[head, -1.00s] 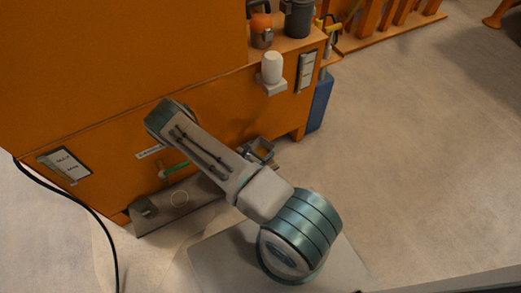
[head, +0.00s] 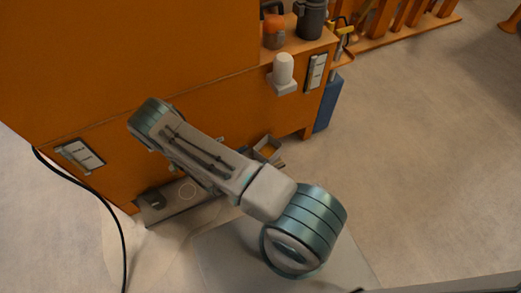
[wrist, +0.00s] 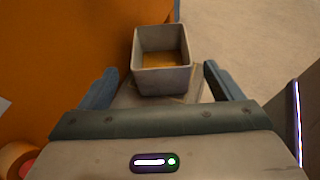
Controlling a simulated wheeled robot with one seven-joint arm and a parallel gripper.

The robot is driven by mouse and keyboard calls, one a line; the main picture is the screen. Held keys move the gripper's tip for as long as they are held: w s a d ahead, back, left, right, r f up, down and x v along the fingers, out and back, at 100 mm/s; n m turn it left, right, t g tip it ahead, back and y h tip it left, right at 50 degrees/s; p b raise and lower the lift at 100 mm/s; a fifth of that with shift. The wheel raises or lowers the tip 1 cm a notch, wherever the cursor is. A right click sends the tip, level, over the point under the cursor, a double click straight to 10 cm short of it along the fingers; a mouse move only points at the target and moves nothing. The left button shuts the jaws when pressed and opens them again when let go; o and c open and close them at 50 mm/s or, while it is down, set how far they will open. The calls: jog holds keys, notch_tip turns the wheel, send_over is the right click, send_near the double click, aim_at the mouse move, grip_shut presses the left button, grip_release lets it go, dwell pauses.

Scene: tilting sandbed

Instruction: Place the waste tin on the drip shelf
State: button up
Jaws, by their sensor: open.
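A square, open grey tin with amber material inside, which looks like the waste tin (wrist: 162,80), stands upright ahead of my gripper (wrist: 162,84) in the wrist view. My gripper is open and empty, with one blue finger on each side of the near view of the tin. I cannot tell whether the tin is between the fingertips or beyond them. In the head view the tin (head: 267,150) is low beside the orange cabinet, partly behind my arm, which hides my gripper. A low grey ledge (head: 183,203), possibly the drip shelf, runs along the cabinet foot with a pale ring marked on it.
The orange cabinet (head: 200,60) fills the left. A white cup (head: 283,68) stands on a small bracket (head: 284,87) on its front. A dark block (head: 153,201) sits at the ledge's left end. A black cable (head: 105,205) hangs at left. Open floor lies right.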

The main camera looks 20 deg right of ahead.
notch_tip(320, 180, up, 26)
jog(key=s+m+g+y, duration=0.3)
jog(key=m+g, duration=0.5)
jog(key=m, duration=0.6)
jog(key=s+a+r+m+t+y, duration=0.1)
jog(key=s+r+m+y, duration=0.3)
jog(key=r, duration=0.5)
jog(key=s+a+r+m+t+y, duration=0.2)
jog(key=s+a+r+m+y, duration=0.2)
jog(key=s+r, duration=0.3)
jog(key=shift+s+a+r+m+y, duration=0.35)
jog(key=shift+r+y, duration=0.35)
jog(key=shift+r, duration=0.25)
